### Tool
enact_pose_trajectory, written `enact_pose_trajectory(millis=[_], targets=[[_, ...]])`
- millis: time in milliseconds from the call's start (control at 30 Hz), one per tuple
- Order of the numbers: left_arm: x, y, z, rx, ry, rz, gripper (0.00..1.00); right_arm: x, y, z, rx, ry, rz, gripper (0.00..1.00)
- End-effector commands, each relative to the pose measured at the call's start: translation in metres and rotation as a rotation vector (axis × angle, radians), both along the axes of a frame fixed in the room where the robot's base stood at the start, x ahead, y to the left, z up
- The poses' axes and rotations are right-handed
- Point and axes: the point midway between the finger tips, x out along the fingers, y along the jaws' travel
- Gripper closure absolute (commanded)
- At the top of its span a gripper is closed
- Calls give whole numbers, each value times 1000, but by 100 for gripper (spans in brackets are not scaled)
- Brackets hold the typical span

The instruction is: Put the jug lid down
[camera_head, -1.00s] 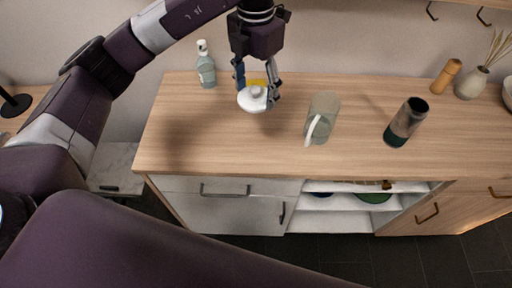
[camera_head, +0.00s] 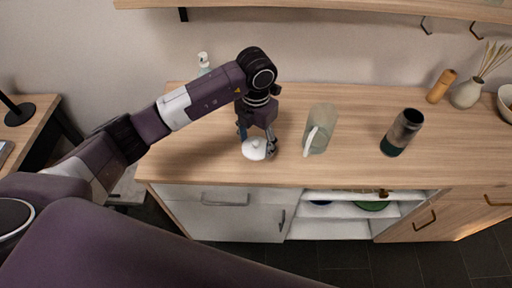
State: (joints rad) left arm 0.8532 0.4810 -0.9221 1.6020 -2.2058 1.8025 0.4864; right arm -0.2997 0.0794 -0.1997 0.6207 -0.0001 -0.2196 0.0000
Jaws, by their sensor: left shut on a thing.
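The white jug lid (camera_head: 254,150) is low over the left part of the wooden countertop (camera_head: 190,130), near its front edge. I cannot tell whether it touches the wood. My left gripper (camera_head: 257,145) points down with its fingers on either side of the lid and is shut on it. The greenish-grey jug (camera_head: 322,128) stands upright to the right of the lid, with its white handle toward the front. The jug's top looks uncovered. My right gripper is not in view.
A dark-topped tumbler (camera_head: 402,132) stands right of the jug. A bottle (camera_head: 204,64) at the back left is partly hidden by my left arm. A wooden mill (camera_head: 440,86) and a vase (camera_head: 467,94) stand at the back right. The counter left of the lid is clear.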

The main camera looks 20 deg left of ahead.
Motion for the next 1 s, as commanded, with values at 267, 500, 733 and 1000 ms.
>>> enact_pose_trajectory(millis=[267, 500, 733, 1000], targets=[[-1, 0, -36, 0, 3, -1, 57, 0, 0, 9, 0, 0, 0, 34], [-1, 0, -39, -1, 1, -2, 57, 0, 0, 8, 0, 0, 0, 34], [-1, 0, -41, 0, 1, -1, 33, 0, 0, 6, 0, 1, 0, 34], [-1, 0, -41, 1, 2, -1, 23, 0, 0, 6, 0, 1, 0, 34]])
